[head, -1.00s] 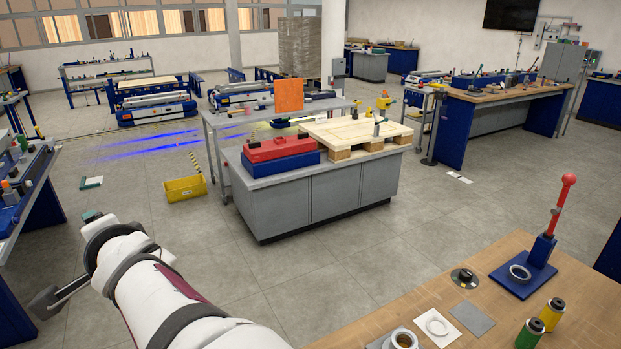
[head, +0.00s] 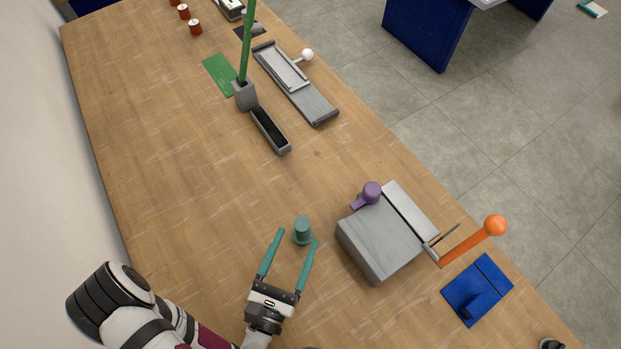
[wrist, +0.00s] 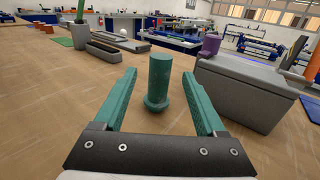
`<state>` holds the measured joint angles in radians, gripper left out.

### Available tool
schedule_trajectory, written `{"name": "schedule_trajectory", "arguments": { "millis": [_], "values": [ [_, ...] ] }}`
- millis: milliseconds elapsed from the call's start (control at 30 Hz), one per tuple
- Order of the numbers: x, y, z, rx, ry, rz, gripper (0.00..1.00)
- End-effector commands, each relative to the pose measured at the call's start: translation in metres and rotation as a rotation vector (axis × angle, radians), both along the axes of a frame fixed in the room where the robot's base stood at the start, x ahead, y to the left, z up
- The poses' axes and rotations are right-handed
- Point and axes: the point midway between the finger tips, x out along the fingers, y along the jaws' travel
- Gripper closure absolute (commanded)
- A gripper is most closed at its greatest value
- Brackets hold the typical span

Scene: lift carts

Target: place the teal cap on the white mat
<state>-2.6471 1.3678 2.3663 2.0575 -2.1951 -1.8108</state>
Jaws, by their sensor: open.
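The teal cap (head: 302,231) stands upright on the wooden table, a short cylinder with a wider base. My gripper (head: 294,247) is open, its two long teal fingers pointing at the cap. In the wrist view the cap (wrist: 158,83) stands just beyond and between the fingertips of my gripper (wrist: 160,88), with a gap on both sides. Nothing is held. I see no white mat in the current views.
A grey box (head: 383,245) with a purple knob (head: 371,192) and an orange-balled lever (head: 470,243) stands right of the cap. A grey tray (head: 270,131) and a green mat (head: 219,74) lie farther back. The table left of the cap is clear.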

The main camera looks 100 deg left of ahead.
Motion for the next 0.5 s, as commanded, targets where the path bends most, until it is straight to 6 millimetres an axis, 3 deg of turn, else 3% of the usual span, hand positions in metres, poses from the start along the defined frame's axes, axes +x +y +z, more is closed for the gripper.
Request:
{"name": "schedule_trajectory", "arguments": {
  "millis": [133,367,500],
  "values": [
    [0.001,0.0,-0.032,-0.001,0.001,-0.001,0.27],
    [0.005,0.025,-0.03,0.0,0.007,-0.007,0.27],
    [0.011,0.055,-0.029,0.003,0.011,-0.01,0.27]
  ]
}}
